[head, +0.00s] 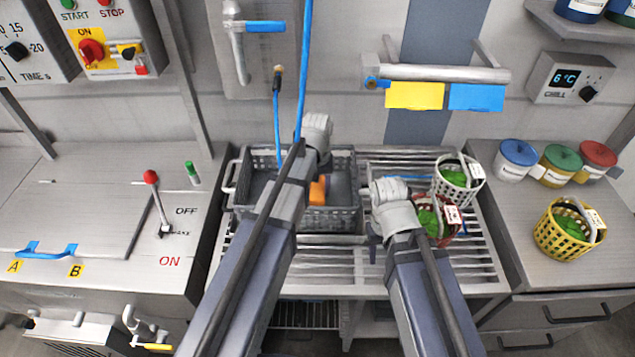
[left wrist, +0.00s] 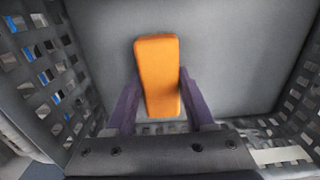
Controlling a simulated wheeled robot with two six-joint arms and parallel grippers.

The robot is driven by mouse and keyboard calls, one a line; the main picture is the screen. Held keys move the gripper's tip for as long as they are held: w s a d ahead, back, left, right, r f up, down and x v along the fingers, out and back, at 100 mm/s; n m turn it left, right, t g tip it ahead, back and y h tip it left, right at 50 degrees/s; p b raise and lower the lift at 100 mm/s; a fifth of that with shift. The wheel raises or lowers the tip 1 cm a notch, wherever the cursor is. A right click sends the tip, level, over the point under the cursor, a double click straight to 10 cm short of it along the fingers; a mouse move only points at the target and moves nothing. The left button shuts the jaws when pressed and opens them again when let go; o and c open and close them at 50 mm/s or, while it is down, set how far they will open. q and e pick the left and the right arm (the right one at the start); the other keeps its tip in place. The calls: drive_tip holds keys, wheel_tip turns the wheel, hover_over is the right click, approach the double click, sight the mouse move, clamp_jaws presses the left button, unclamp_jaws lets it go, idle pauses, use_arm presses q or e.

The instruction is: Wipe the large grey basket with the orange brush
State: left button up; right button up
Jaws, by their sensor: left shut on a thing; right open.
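The large grey basket (head: 345,219) stands on the slatted rack in the middle of the head view; its perforated wall also shows in the left wrist view (left wrist: 48,75). My left gripper (left wrist: 158,98) is shut on the orange brush (left wrist: 158,70), inside the basket. The brush (head: 318,190) shows in part in the head view beside my left arm. I cannot tell whether it touches the basket's floor. My right gripper (head: 375,248) is open over the rack, right of the grey basket; its fingers are partly hidden by its wrist.
A red basket (head: 447,232) and a white basket (head: 470,180), both with greens, stand right of my right gripper. A yellow basket (head: 562,240) with greens and several lidded jars are on the right counter. A blue hose (head: 302,70) hangs above the grey basket.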

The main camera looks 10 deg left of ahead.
use_arm(q)
drive_tip(key=shift+s, duration=0.25)
drive_tip(key=shift+r, duration=0.15)
use_arm(e)
drive_tip(key=shift+r, duration=0.1)
use_arm(q)
wheel_tip(320, 180, up, 6)
drive_tip(key=p, duration=0.6)
use_arm(e)
wheel_tip(320, 180, up, 6)
drive_tip(key=shift+f, duration=0.1)
use_arm(q)
wheel_tip(320, 180, up, 3)
drive_tip(key=p, duration=0.3)
use_arm(e)
wheel_tip(320, 180, up, 3)
drive_tip(key=shift+r, duration=0.1)
